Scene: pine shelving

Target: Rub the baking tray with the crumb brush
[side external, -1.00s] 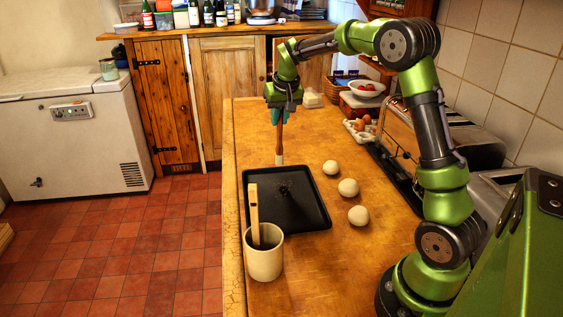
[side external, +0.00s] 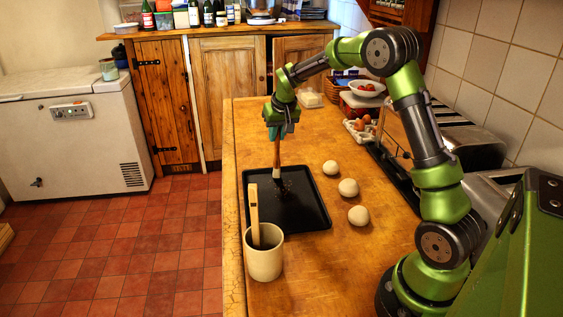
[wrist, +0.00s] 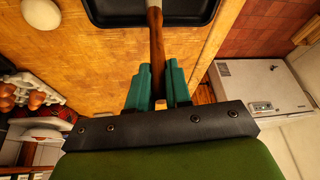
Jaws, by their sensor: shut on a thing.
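The black baking tray (side external: 303,209) lies flat on the wooden worktop, with a patch of dark crumbs near its middle. My gripper (side external: 277,134) is above the tray's far part and is shut on the wooden handle of the crumb brush (side external: 277,153). The brush points down, and its lower end is at the tray, close to the crumbs. I cannot tell whether the bristles touch the surface. In the wrist view, the brush handle (wrist: 156,45) runs from between the teal fingers (wrist: 158,85) toward the tray (wrist: 110,14); its bristle end is out of frame.
A beige crock (side external: 264,262) with a wooden utensil (side external: 254,208) stands at the tray's near left corner. Several pale dough balls (side external: 348,187) lie right of the tray. Eggs in a carton (side external: 360,130) and a toaster (side external: 440,135) are farther right. The worktop's left edge is close to the tray.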

